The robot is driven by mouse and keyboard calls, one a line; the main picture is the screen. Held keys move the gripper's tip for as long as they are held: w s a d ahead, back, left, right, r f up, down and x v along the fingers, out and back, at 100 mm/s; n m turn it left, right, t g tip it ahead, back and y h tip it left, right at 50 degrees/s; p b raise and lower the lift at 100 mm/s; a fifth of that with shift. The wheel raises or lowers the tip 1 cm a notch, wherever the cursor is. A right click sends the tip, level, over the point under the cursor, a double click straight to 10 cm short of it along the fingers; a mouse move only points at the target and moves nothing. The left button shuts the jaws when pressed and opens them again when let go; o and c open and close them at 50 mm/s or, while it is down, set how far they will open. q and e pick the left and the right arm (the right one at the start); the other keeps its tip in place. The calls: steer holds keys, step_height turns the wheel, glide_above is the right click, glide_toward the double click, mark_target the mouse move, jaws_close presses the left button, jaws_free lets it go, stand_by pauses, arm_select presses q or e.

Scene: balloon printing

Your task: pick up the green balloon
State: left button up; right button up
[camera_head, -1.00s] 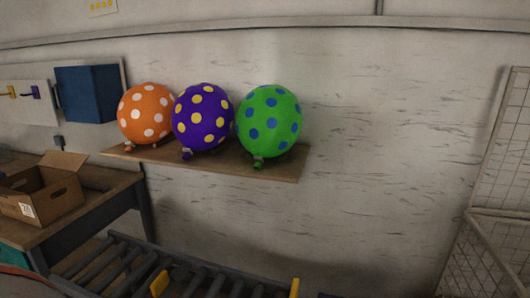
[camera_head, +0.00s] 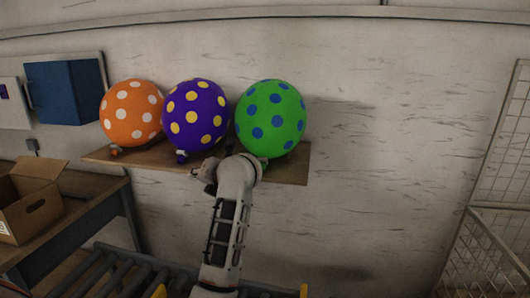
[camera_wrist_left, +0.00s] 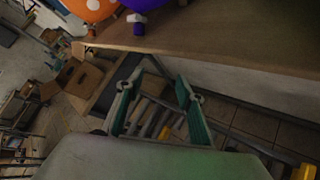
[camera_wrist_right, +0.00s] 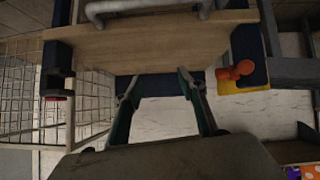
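The green balloon (camera_head: 271,117) with blue dots sits at the right end of the wooden wall shelf (camera_head: 290,171). Its base is partly hidden behind my left arm. The purple balloon (camera_head: 196,116) with yellow dots is beside it, then the orange balloon (camera_head: 132,113) with white dots. My left gripper (camera_head: 203,173) is in front of the shelf edge, below the purple balloon, pointing left. The left wrist view shows that gripper (camera_wrist_left: 158,72) open and empty. My right gripper (camera_wrist_right: 158,76) is open and empty in its wrist view and outside the head view.
A roller conveyor (camera_head: 85,272) runs below the shelf. A cardboard box (camera_head: 32,200) stands on a table at left. A blue box (camera_head: 66,92) is on the wall. A mesh fence (camera_head: 505,160) stands at right. A wooden panel (camera_wrist_right: 155,45) is ahead of my right gripper.

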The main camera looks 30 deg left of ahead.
mark_target(265, 152)
arm_select(q)
steer(key=w+d+r+t+h, duration=0.1)
steer(key=w+d+r+h, duration=0.15)
steer(key=d, duration=0.25)
steer(key=w+d+r+m+t+h, duration=0.1)
steer(key=w+d+r+h, duration=0.15)
steer(key=d, duration=0.25)
steer(key=w+d+r+t+h, duration=0.1)
steer(key=w+d+h, duration=0.1)
steer(key=d+h, duration=0.2)
steer(key=x, duration=0.5)
steer(key=w+r+x, duration=0.1)
steer(key=x, duration=0.1)
steer(key=shift+w+d+f+p, duration=0.1)
steer(key=shift+w+d+p, duration=0.1)
steer(key=shift+p, duration=0.15)
steer(key=c, duration=0.9)
